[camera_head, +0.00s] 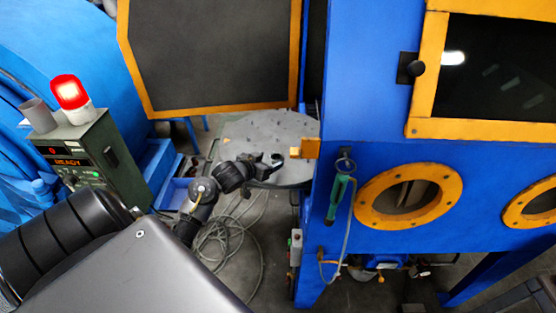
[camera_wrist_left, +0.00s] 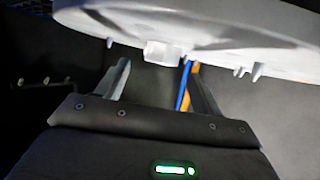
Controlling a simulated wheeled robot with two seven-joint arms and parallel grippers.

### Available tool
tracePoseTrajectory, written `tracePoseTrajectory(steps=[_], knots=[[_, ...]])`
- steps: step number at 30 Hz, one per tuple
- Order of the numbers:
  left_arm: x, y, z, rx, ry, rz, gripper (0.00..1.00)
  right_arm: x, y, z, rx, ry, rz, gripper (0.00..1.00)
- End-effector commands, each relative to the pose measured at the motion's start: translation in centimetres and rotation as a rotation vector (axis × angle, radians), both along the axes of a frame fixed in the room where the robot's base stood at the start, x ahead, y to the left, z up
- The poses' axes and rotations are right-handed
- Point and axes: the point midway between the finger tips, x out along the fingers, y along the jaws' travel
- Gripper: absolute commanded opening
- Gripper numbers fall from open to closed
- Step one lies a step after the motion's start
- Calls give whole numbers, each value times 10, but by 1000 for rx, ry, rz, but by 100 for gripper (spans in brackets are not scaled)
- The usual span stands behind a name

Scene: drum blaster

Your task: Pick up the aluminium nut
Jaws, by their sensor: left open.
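My left gripper (camera_head: 277,161) is open at the round grey table (camera_head: 262,132), over its near part in the head view. In the left wrist view its two fingers (camera_wrist_left: 157,68) stand apart with nothing gripped between them. A small pale block (camera_wrist_left: 160,52) shows just beyond the fingertips, against the light grey disc (camera_wrist_left: 240,30); it may be the aluminium nut, but its shape is too blurred to be sure. In the head view I cannot make out the nut for certain. My right gripper is not in view.
The blue blaster cabinet (camera_head: 345,110) stands right of the gripper, with an orange latch piece (camera_head: 311,148) close by. The open door (camera_head: 210,50) is behind the table. A control box with a red lamp (camera_head: 70,92) stands left. Hoses (camera_head: 232,240) lie on the floor.

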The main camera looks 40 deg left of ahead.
Motion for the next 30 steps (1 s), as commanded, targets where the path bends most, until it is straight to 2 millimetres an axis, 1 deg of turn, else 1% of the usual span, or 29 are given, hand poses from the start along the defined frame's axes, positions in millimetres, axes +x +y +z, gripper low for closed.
tracePoseTrajectory(steps=[1,4,9,13,16,22,23,30], knots=[[1,-1,0,0,0,-1,67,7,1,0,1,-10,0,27],[6,0,-1,-2,0,-1,67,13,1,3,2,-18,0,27],[29,3,-10,-4,0,-1,67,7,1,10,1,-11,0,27],[43,4,-17,-1,0,0,67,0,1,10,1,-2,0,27],[47,5,-20,0,0,0,67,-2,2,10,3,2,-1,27],[47,5,-21,1,0,1,67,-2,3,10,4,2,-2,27],[47,5,-21,1,0,1,66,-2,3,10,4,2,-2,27],[48,4,-21,1,0,0,35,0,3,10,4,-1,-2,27]])
